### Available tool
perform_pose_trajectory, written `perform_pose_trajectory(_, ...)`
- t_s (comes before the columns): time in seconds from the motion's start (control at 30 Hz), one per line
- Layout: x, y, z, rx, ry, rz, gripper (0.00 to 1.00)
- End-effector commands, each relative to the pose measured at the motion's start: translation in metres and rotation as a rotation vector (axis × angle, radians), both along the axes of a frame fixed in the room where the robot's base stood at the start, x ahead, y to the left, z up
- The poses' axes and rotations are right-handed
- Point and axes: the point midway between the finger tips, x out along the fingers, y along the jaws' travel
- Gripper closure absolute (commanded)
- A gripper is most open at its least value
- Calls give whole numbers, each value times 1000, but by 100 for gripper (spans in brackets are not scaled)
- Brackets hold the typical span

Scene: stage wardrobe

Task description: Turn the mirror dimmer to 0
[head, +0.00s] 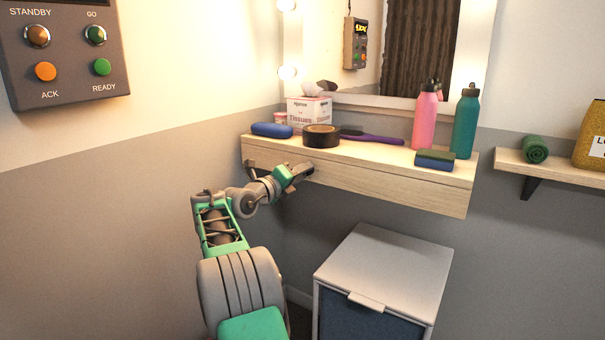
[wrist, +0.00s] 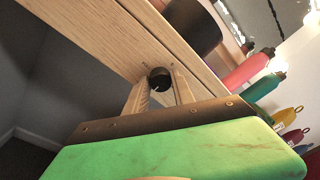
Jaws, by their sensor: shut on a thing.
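The mirror dimmer is a small black round knob (wrist: 159,77) on the front face of the wooden shelf (head: 400,190) under the mirror (head: 430,40). My gripper (head: 305,170) is at the left part of that front face. In the wrist view my gripper (wrist: 161,86) has one finger on each side of the knob, shut on it. Small dark marks show on the wood by the knob, too small to read. In the head view the knob is hidden by my gripper.
On the shelf stand a blue case (head: 271,130), black tape roll (head: 321,136), tissue box (head: 309,113), purple brush (head: 372,137), pink bottle (head: 425,120), teal bottle (head: 465,125) and sponge (head: 435,160). A white-topped cabinet (head: 385,265) stands below. Bulbs beside the mirror (head: 287,72) glow.

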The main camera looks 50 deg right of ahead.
Motion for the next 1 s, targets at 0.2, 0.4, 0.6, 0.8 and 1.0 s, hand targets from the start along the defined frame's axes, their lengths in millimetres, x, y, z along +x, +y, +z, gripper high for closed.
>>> perform_pose_trajectory(0.2, 0, 0, 0, 0, 0, 0, 100)
perform_pose_trajectory(0.4, 0, 0, -1, -1, 16, 0, 100)
perform_pose_trajectory(0.6, 0, 0, -3, -8, 85, 1, 100)
perform_pose_trajectory(0.8, 0, 0, -5, -21, 221, 0, 100)
perform_pose_trajectory(1.0, 0, 0, -5, -38, 404, 1, 100)
